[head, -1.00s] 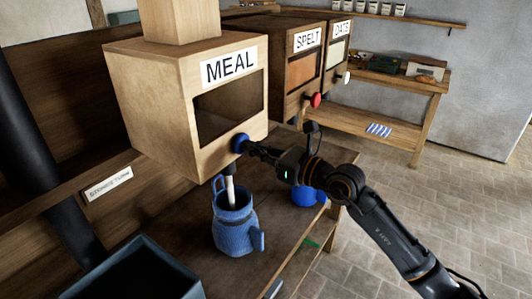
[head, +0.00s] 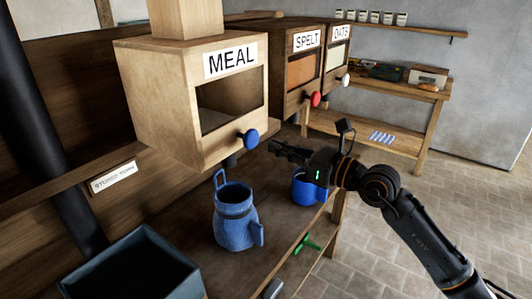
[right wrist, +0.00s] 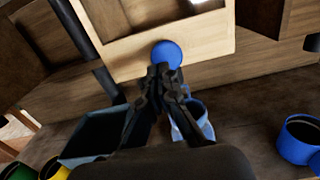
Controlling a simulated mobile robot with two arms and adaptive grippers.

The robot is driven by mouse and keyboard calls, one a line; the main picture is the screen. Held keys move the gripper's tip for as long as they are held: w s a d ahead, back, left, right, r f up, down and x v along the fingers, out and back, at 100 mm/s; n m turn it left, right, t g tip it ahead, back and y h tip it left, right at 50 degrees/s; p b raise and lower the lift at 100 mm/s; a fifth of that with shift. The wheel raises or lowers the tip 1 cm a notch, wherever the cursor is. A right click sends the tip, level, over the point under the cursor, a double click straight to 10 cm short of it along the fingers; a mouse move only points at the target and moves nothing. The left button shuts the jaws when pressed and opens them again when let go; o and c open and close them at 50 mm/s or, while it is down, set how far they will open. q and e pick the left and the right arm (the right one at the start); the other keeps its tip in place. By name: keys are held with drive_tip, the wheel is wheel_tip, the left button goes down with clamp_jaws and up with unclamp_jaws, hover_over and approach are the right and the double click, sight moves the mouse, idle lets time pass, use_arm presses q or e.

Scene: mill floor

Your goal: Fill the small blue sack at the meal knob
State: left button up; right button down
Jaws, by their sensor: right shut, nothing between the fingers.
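The meal bin (head: 170,95) is a pale wooden box labelled MEAL, with a dark window and a round blue knob (head: 251,139) low on its front. The small blue sack (head: 236,222) stands upright and open on the bench below the bin's spout; its fill level is hard to see. My right gripper (head: 274,148) is shut and empty, just off the knob to its right in the head view. In the right wrist view the knob (right wrist: 167,54) is just beyond the fingertips, and the sack (right wrist: 205,127) shows partly behind the fingers. My left gripper is not in view.
A blue pot (head: 308,190) stands right of the sack on the bench. A dark open box (head: 130,240) is at the front left. The spelt bin (head: 290,72), with a red knob, and the oats bin stand behind. Open floor lies to the right.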

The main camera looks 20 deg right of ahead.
use_arm(q)
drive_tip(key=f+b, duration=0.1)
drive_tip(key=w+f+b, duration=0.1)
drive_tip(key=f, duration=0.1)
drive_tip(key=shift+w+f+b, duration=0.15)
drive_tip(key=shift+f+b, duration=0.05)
drive_tip(key=shift+b, duration=0.15)
use_arm(e)
drive_tip(key=v, duration=0.6)
drive_tip(key=shift+w+d+f, duration=0.25)
drive_tip(key=shift+f, duration=0.05)
